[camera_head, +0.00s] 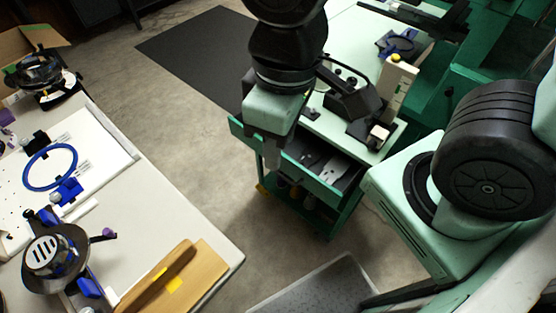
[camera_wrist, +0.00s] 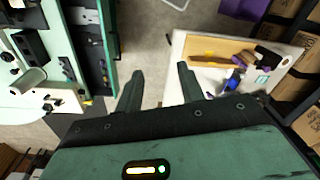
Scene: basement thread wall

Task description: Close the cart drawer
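The green cart (camera_head: 330,222) stands at the centre right in the head view. Its top drawer (camera_head: 318,190) is pulled out, with dark and pale items visible inside. In the wrist view the open drawer (camera_wrist: 112,45) is at the left, its green front panel facing the gap beside my fingers. My gripper (camera_head: 272,158) points down by the drawer's front panel and partly covers it. In the wrist view my gripper (camera_wrist: 160,88) has its two fingers apart with nothing between them. The left finger is close to the drawer front; I cannot tell whether they touch.
Equipment, including a black device (camera_head: 352,105), stands on the cart top. A white worktable (camera_head: 190,215) with a blue ring, spools and a wooden piece is at the left. A grey platform (camera_head: 318,288) lies low at the bottom. Bare floor separates cart and worktable.

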